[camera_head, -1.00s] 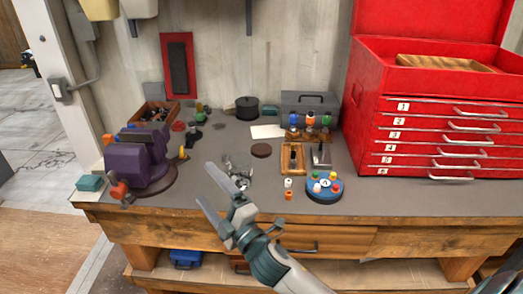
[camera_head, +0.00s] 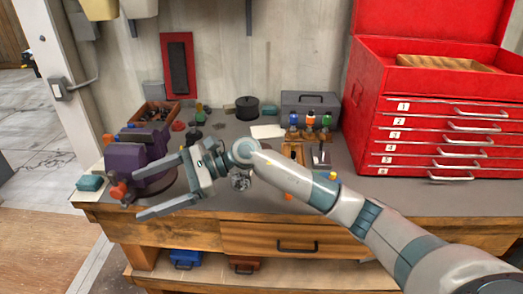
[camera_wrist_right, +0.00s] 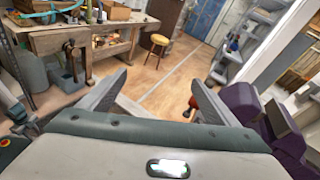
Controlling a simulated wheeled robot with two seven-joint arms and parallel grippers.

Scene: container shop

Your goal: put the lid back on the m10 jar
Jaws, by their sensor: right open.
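My right gripper (camera_head: 138,190) is open and empty. Its fingers point left in front of the purple vise, over the bench's front left edge. In the right wrist view the gap between the fingers (camera_wrist_right: 156,80) holds nothing. I cannot tell which thing is the m10 jar or its lid; no label is readable. Small containers or caps stand at the back left of the bench, among them a green one (camera_head: 199,107) and a red one (camera_head: 178,126). My left gripper is not in view.
A purple vise (camera_head: 128,160) stands close to the gripper. A teal box (camera_head: 90,183) lies at the bench's left corner. A black round pot (camera_head: 247,107), a grey toolbox (camera_head: 313,103) and a red drawer cabinet (camera_head: 440,125) are behind.

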